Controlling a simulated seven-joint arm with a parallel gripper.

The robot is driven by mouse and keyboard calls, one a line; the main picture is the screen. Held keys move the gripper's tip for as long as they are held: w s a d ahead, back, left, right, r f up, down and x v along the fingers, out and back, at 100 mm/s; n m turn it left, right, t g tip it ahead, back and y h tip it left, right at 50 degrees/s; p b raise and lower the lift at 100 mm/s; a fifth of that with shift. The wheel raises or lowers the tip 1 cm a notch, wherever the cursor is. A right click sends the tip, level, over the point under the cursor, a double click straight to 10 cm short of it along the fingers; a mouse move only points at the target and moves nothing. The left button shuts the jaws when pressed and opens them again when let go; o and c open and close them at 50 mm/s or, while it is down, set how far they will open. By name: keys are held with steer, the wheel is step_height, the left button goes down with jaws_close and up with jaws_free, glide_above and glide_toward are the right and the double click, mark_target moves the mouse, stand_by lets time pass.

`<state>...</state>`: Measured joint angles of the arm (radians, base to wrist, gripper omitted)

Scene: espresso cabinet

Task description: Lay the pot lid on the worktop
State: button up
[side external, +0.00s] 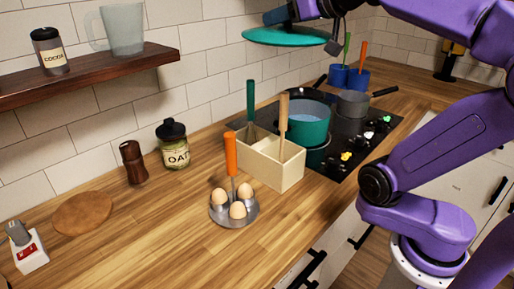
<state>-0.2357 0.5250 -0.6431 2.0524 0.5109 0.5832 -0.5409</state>
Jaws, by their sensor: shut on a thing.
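The pot lid (287,37) is a teal disc held in the air above the hob, near the tiled wall. My gripper (281,15) is at the top of the lid and shut on it; the grasp itself is small and partly cut by the picture's top edge. Below stands an open teal pot (305,128) on the hob, with pale blue contents showing. The wooden worktop (130,245) runs along the wall, with bare wood at the front left.
A pale wooden box (279,172) with upright-handled tools stands beside the hob (362,130). A shelf (90,75) overhangs the left.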

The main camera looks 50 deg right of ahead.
steer(key=shift+w+a+f, duration=0.15)
steer(key=shift+w, duration=0.05)
steer(key=w+a+f+n+g+y, duration=0.1)
steer(key=w+a+f+n+y, duration=0.15)
steer(key=a+f, duration=0.55)
steer(key=w+a+f+n+y, duration=0.2)
steer(key=a+f+n+y, duration=0.15)
steer(key=a, duration=0.85)
steer(key=s+a+f+n+g+y, duration=0.35)
steer(key=s+a+f, duration=0.65)
steer(key=s+f, duration=0.35)
steer(key=shift+m, duration=0.25)
steer(key=shift+w+a+f, duration=1.45)
steer(key=shift+w+f, duration=0.35)
steer(key=shift+f, duration=0.5)
steer(key=shift+w+a+f, duration=1.5)
steer(key=shift+w+f, duration=0.3)
steer(key=shift+f, duration=0.45)
steer(key=shift+w+a+f, duration=1.45)
steer(key=shift+w+f, duration=0.35)
steer(key=shift+f, duration=0.5)
steer(key=shift+f, duration=0.35)
